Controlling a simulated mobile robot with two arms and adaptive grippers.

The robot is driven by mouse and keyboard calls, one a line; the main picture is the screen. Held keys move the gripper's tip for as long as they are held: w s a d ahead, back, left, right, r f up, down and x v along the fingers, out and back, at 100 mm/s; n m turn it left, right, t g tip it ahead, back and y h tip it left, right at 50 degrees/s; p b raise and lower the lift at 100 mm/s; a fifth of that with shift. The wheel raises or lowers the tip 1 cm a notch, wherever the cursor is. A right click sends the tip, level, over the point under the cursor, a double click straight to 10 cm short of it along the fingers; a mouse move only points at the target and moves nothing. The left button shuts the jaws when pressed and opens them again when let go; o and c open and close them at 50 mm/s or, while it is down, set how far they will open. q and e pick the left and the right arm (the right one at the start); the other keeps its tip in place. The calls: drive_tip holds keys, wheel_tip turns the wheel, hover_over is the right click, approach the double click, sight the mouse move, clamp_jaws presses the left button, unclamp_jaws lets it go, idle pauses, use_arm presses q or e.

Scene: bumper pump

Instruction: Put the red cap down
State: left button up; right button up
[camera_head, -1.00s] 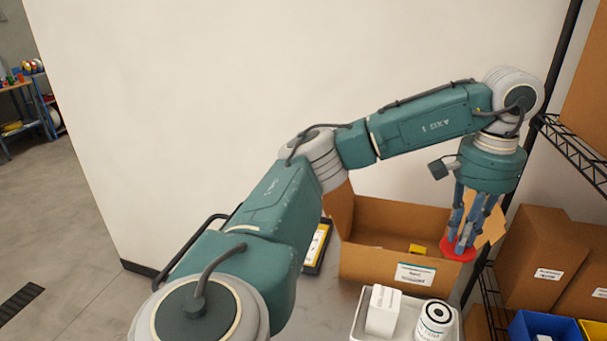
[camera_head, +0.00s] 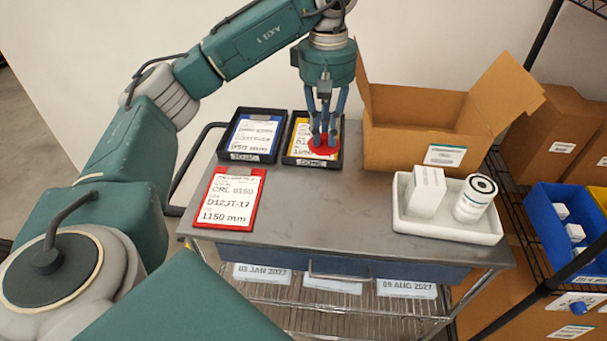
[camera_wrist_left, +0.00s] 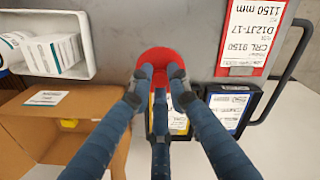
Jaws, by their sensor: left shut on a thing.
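The red cap (camera_head: 324,145) is a round disc held under the fingers of my left gripper (camera_head: 324,138). The gripper is shut on it. In the head view the cap overlaps the front of the black tray with the yellow-edged card (camera_head: 301,159); its exact height above the tray I cannot tell. In the left wrist view the cap (camera_wrist_left: 158,62) shows at the fingertips of my left gripper (camera_wrist_left: 163,82), its far part in view and the rest behind the fingers. My right gripper is not in view.
A black tray with a blue-edged card (camera_head: 252,134) and a red clipboard (camera_head: 230,200) lie to the left on the cart top (camera_head: 330,205). An open cardboard box (camera_head: 395,150) stands right of the cap. A white tray (camera_head: 450,226) holds a white box and a canister. The cart's front middle is clear.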

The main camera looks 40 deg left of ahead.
use_arm(q)
drive_tip(key=p, duration=0.2)
hover_over(322, 203)
wheel_tip(322, 203, down, 14)
drive_tip(key=shift+a+r, duration=0.15)
wheel_tip(322, 203, down, 5)
drive_tip(key=shift+r+p, duration=0.1)
drive_tip(key=shift+p, duration=0.45)
drive_tip(key=shift+f, duration=0.2)
drive_tip(key=shift+f+b, duration=0.15)
drive_tip(key=shift+b, duration=0.15)
drive_tip(key=o, duration=0.7)
drive_tip(key=shift+o, duration=0.2)
